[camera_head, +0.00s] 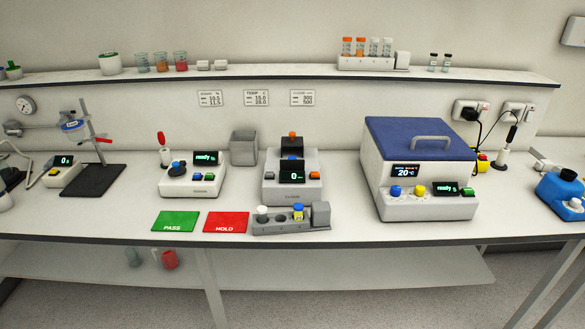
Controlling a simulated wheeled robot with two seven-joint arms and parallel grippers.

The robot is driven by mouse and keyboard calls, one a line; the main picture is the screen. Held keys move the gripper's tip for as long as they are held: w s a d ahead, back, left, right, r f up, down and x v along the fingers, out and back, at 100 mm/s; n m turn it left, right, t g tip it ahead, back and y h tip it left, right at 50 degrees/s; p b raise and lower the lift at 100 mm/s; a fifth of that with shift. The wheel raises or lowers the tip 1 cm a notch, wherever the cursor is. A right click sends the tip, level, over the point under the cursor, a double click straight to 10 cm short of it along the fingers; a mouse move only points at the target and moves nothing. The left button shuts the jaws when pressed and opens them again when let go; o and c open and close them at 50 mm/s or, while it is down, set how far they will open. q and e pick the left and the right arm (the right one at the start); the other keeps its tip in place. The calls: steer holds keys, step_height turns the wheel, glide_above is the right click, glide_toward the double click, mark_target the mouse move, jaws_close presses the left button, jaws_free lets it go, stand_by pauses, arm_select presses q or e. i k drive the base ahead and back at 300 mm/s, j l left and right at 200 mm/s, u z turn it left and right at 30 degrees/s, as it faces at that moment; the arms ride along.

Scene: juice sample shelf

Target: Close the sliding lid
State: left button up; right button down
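A grey-white bench device (291,187) stands mid-table with a small display. On its top is a dark block with an orange knob (292,135) near the back, and a blue spot shows just in front of that block. To its right is a larger white box (392,207) showing 20°C, topped by a flat blue lid (407,131) with a grey handle (430,142). The blue lid appears to cover the box's top. I cannot tell for certain from this view which part is the sliding lid. Neither of my grippers is in view.
A grey rack (288,224) with capped vials stands in front of the middle device, beside the green PASS mat (176,222) and red HOLD mat (226,223). A grey bin (243,148) and a white device (193,180) stand left. A wall shelf (270,79) runs behind.

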mark_target(291, 141)
steer(key=i, duration=2)
steer(key=k, duration=1.5)
